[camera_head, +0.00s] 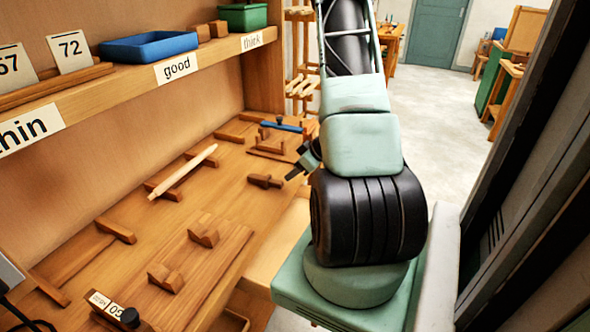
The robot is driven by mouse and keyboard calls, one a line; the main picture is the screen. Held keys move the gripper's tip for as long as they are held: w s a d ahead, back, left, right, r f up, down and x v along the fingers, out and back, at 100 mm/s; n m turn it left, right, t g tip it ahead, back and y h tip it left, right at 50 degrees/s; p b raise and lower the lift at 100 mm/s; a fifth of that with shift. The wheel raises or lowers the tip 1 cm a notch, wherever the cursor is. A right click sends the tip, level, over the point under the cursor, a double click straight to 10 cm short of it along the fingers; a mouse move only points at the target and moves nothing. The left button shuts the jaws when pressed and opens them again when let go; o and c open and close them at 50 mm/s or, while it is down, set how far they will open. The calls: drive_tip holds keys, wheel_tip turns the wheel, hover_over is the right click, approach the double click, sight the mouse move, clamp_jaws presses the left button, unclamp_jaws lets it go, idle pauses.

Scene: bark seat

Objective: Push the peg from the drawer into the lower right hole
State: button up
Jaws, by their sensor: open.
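My gripper (296,168) shows small and dark at the right edge of the bench, left of my arm. Its two fingers look apart, with nothing visible between them. A pale tapered rod (182,171) lies across wooden rests on the bench; I cannot tell whether it is the peg. A light wooden surface (278,240) juts out below the bench edge, perhaps the drawer, and is partly covered by my arm and base. Its inside is hidden. No peg in a drawer and no lower right hole can be made out.
The bench (150,225) carries wooden blocks (203,232), a labelled piece (113,309) and a blue-handled tool (282,126). A shelf (215,58) above holds a blue tray (148,47) and a green box (243,17). A dark panel (530,150) stands close on the right. Open floor (430,110) lies behind.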

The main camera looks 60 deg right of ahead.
sight(279, 182)
drive_tip(key=b+x, duration=0.6)
drive_tip(key=shift+w+f, duration=0.15)
drive_tip(key=shift+f, duration=0.25)
drive_tip(key=shift+x, duration=1.5)
drive_tip(key=shift+w+r, duration=0.15)
drive_tip(key=shift+c, duration=0.3)
clamp_jaws()
drive_tip(key=shift+r+p, duration=3.05)
drive_tip(key=shift+p, duration=0.15)
